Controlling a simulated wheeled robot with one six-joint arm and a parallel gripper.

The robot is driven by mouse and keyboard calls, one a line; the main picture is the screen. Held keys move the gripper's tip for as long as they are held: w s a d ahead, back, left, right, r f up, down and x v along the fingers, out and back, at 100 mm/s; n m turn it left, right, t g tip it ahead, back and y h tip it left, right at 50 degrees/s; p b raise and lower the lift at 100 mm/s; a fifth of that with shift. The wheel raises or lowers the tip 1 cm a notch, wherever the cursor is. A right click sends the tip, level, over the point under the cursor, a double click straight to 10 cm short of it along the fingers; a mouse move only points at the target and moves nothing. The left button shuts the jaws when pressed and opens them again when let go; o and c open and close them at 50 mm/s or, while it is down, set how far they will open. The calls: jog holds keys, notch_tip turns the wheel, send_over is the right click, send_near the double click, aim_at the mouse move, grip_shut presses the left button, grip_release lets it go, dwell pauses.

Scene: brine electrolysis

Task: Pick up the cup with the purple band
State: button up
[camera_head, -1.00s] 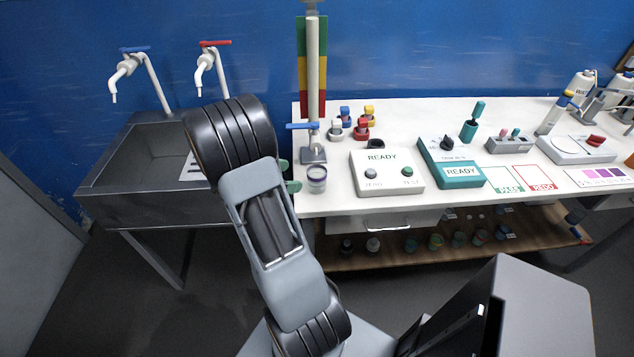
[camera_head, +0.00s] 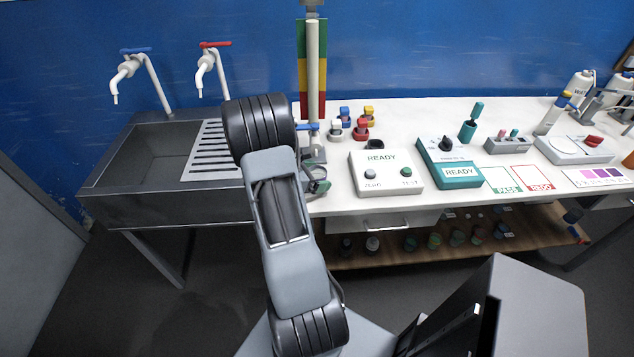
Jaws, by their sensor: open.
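The cup with the purple band stood at the table's left front edge, below the column stand, in the earlier view. It is now mostly hidden by my gripper (camera_head: 316,180). My gripper has green-tipped fingers and is open at that spot, low over the table edge. I cannot tell whether the fingers are around the cup or touching it. My arm comes up from the bottom of the picture, left of the white READY box.
The column stand (camera_head: 313,70) with its blue valve rises just behind my gripper. The white READY box (camera_head: 387,183) and teal READY box (camera_head: 460,181) are to the right. Red, white, blue and yellow capped pieces (camera_head: 361,131) stand behind. A metal sink (camera_head: 150,205) is at left.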

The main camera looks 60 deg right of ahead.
jog(key=c, duration=1.1)
jog(key=shift+r, duration=0.1)
